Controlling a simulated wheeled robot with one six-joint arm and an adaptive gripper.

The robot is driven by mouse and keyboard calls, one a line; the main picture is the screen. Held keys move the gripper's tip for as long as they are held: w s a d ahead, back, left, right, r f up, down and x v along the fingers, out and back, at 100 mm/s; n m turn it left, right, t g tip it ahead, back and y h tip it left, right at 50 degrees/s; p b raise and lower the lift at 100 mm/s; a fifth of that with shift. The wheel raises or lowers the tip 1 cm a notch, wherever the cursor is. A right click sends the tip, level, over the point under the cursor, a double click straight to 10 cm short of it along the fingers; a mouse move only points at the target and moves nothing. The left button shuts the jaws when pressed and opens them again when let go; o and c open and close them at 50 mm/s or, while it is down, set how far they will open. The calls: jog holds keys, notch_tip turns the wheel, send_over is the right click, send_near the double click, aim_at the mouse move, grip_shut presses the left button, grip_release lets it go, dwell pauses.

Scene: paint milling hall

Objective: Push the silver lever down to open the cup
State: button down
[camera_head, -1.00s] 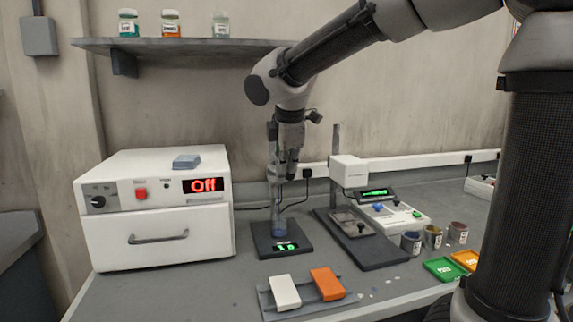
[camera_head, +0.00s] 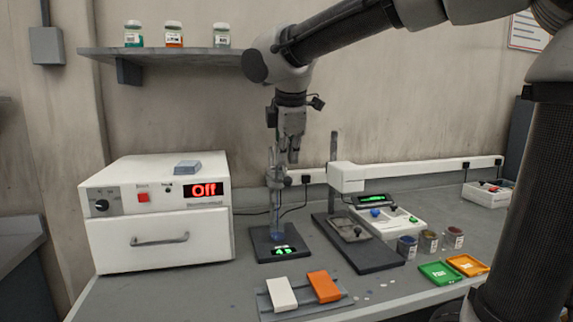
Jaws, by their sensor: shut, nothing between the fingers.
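My gripper (camera_head: 291,157) points down, shut and empty, beside the upper part of a slim stand with a black base (camera_head: 279,243). A pale fitting (camera_head: 276,180) sits partway up this stand, just below and left of my fingertips. A clear vessel with a bluish bottom (camera_head: 277,225) stands on the base, behind a small green display whose reading is too small to tell. The cup and the silver lever are not clearly distinguishable at this size. I cannot tell whether my fingertips touch anything.
A white oven (camera_head: 160,240) reading "Off" stands at left. A second stand with a white head (camera_head: 346,177) is at right, near a white scale (camera_head: 395,220) and small paint tins (camera_head: 429,242). White and orange blocks (camera_head: 323,286) lie in front. A shelf (camera_head: 180,51) hangs above.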

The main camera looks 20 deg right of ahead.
jog(key=s+r, duration=0.5)
jog(key=shift+s+a, duration=0.25)
jog(key=shift+s, duration=0.05)
